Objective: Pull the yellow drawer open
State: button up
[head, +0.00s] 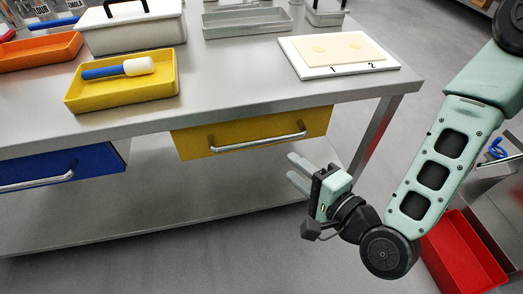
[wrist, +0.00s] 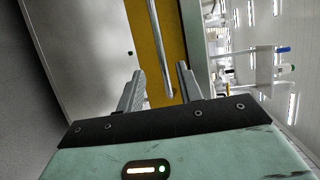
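The yellow drawer (head: 250,133) hangs under the front edge of the steel table, and its front looks flush or nearly so. A silver bar handle (head: 258,143) runs across its front. My gripper (head: 297,172) is open and empty, below and to the right of the drawer in the head view. In the wrist view the fingers of my gripper (wrist: 160,82) are spread, with the handle (wrist: 160,50) ahead and between them in line of sight. The yellow drawer front (wrist: 145,45) lies behind the handle. The fingers appear apart from the handle.
A blue drawer (head: 65,168) with a handle is at left, standing out somewhat. On the steel table (head: 230,85) are a yellow tray (head: 120,92), an orange tray (head: 40,52), a white box (head: 135,28) and a white board (head: 338,55). A red bin (head: 462,255) stands at lower right.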

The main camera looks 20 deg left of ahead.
aim_at(263, 144)
jog(key=b+x, duration=0.5)
jog(key=x, duration=0.7)
jog(key=shift+w+a+f, duration=0.1)
jog(key=shift+a+f, duration=0.05)
jog(key=shift+a, duration=0.15)
grip_shut()
